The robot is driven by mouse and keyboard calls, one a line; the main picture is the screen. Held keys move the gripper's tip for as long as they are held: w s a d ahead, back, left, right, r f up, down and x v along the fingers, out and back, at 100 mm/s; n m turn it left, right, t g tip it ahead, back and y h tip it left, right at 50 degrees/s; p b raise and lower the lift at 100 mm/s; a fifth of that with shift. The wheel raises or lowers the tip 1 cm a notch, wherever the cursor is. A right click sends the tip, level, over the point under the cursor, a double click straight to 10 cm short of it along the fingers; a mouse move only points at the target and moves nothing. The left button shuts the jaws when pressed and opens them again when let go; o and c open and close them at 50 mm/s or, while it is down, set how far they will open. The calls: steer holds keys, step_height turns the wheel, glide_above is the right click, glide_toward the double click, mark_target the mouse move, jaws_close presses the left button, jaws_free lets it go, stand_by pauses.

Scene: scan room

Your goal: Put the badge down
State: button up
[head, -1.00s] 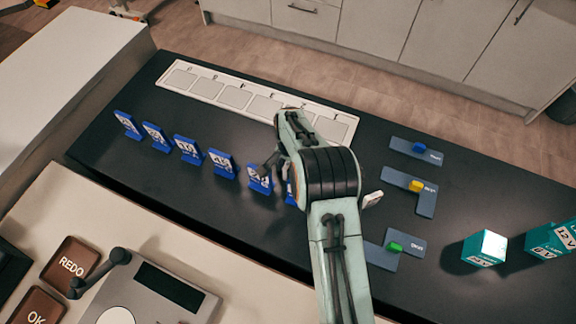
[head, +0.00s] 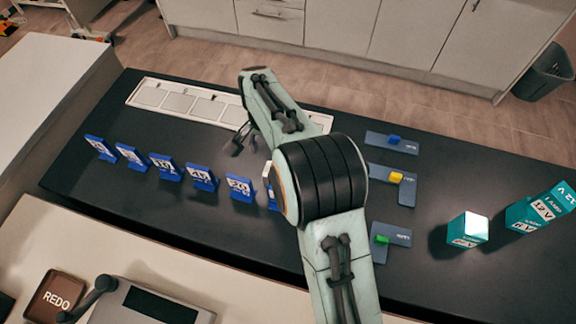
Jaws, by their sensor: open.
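Several blue badges with white faces stand upright in a row on the dark table; I see the leftmost badge (head: 100,149), a middle badge (head: 166,168) and one near my arm (head: 240,188). A further badge at the row's right end is mostly hidden behind my arm. My gripper (head: 240,140) is open, with its dark fingers above the table between the badge row and the pale slotted strip (head: 150,81). I see no badge between the fingers. Part of the strip is hidden by my arm.
To the right lie grey-blue plates with a blue block (head: 394,139), a yellow block (head: 396,177) and a green block (head: 382,239). Teal boxes, including this one (head: 468,230), stand farther right. A pale counter with a REDO button (head: 56,298) is in front.

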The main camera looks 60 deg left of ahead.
steer(key=w+d+r+m, duration=0.1)
steer(key=w+d+r, duration=0.4)
steer(key=d, duration=0.4)
steer(key=w+d+r+m, duration=0.2)
steer(key=w+d+r, duration=0.25)
steer(key=d, duration=0.45)
steer(key=w+d+r+m, duration=0.1)
steer(key=w+d+r, duration=0.4)
steer(key=d, duration=0.4)
steer(key=s+d+m, duration=0.2)
steer(key=s+d, duration=0.4)
steer(key=d, duration=0.3)
steer(key=s+d+m, duration=0.1)
steer(key=s+d, duration=0.5)
steer(key=d, duration=0.4)
steer(key=shift+s+f+m+y, duration=0.35)
steer(key=shift+m+y, duration=0.05)
